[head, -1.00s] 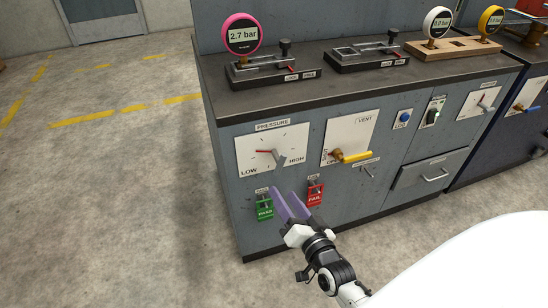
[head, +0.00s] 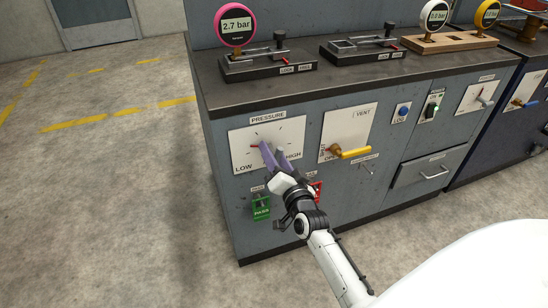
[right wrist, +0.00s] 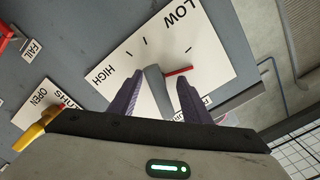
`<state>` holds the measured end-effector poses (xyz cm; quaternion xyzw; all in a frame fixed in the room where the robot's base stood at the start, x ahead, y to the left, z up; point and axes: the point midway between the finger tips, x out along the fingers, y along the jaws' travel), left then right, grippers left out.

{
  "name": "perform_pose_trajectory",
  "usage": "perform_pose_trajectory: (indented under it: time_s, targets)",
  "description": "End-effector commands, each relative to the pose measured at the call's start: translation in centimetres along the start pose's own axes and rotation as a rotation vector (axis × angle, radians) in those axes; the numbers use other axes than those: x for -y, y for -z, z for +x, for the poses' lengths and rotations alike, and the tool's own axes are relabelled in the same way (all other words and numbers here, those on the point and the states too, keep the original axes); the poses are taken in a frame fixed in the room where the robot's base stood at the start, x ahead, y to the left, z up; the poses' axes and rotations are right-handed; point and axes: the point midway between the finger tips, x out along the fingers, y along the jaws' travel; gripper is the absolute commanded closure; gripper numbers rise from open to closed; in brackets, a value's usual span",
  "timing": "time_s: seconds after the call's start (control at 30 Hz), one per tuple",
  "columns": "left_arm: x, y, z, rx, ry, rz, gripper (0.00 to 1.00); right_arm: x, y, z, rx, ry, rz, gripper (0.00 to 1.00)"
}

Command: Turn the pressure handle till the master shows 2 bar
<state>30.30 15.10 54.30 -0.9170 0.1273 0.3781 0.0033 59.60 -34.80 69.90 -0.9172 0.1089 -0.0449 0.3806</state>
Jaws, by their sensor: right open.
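The pressure handle (right wrist: 156,88) is a grey lever with a red pointer (right wrist: 178,71) on a white plate (head: 240,147) marked PRESSURE, LOW and HIGH on the cabinet front. My right gripper (head: 269,153) is open in front of this plate. In the right wrist view its two purple fingers (right wrist: 158,88) stand on either side of the grey lever, with a gap to it. In the head view the fingers partly cover the handle. The pink-ringed gauge (head: 236,25) on the cabinet top reads 2.7 bar. My left gripper is not in view.
To the right are a VENT plate with a yellow lever (head: 354,153), a blue button (head: 403,108) and a drawer (head: 424,173). A green PASS tag (head: 261,207) and a red FAIL tag (head: 316,190) hang below. White (head: 434,15) and yellow (head: 486,13) gauges stand on a wooden block.

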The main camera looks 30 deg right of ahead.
Motion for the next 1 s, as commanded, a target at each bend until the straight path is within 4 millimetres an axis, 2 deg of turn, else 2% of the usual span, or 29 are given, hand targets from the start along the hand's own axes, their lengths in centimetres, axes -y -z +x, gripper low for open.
perform_pose_trajectory:
  time_s: [0.13, 0.4, 1.0]
  targets:
    - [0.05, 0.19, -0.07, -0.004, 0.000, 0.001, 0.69, 0.02, 0.04, -0.01, 0.000, 0.000, -0.001, 0.56]
    - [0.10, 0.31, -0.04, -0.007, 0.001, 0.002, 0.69, 0.01, 0.04, -0.03, 0.000, 0.000, -0.001, 1.00]
    - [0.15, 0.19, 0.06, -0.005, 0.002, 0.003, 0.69, -0.03, 0.02, -0.06, 0.000, -0.001, -0.001, 1.00]
